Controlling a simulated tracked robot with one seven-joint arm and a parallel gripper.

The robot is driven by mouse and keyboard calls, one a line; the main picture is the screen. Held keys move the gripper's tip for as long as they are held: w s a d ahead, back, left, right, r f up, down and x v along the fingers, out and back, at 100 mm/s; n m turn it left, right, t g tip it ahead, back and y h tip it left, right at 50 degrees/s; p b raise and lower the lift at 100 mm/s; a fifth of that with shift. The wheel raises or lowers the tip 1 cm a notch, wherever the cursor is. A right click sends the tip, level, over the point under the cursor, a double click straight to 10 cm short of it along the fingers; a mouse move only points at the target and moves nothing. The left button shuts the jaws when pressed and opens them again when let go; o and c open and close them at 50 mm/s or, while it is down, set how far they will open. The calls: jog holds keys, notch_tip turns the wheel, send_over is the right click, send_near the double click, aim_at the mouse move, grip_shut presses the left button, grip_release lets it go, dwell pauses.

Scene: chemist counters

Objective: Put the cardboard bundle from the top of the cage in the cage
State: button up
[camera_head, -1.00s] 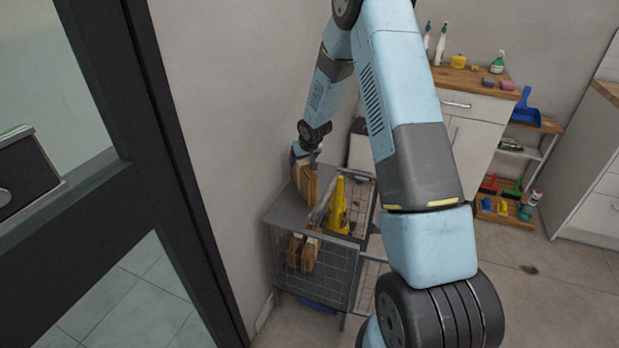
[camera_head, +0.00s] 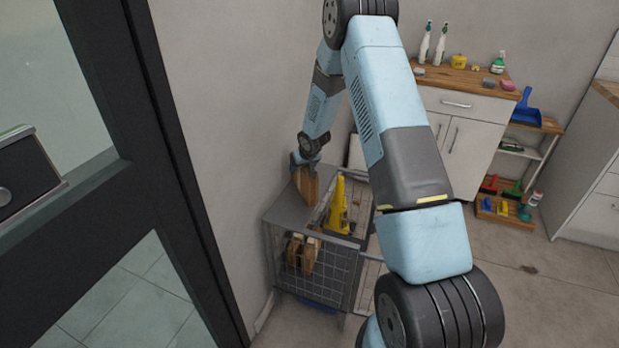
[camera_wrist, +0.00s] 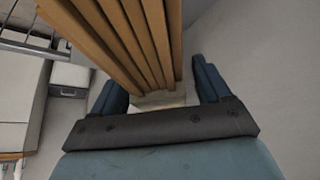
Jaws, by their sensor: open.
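The cardboard bundle (camera_head: 307,185) is a brown stack standing upright on the grey top of the cage (camera_head: 285,207). In the wrist view the bundle (camera_wrist: 135,45) shows several layers edge-on and reaches down towards the space between the fingers. My gripper (camera_head: 303,160) is at the bundle's upper end. In the wrist view my gripper (camera_wrist: 160,85) is open, with one blue finger on each side of the bundle and a clear gap on the right. Other brown cardboard (camera_head: 301,253) shows inside the cage through its wire front.
A yellow wet-floor sign (camera_head: 338,208) stands in the cage's right part. A wall is close on the left, with a dark door frame (camera_head: 165,120) nearer. A white cabinet (camera_head: 470,125) with bottles and a low shelf with brushes stand to the right.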

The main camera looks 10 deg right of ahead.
jog(key=shift+f, duration=0.2)
dwell(0.3)
jog(key=shift+c, duration=0.2)
jog(key=c, duration=1.3)
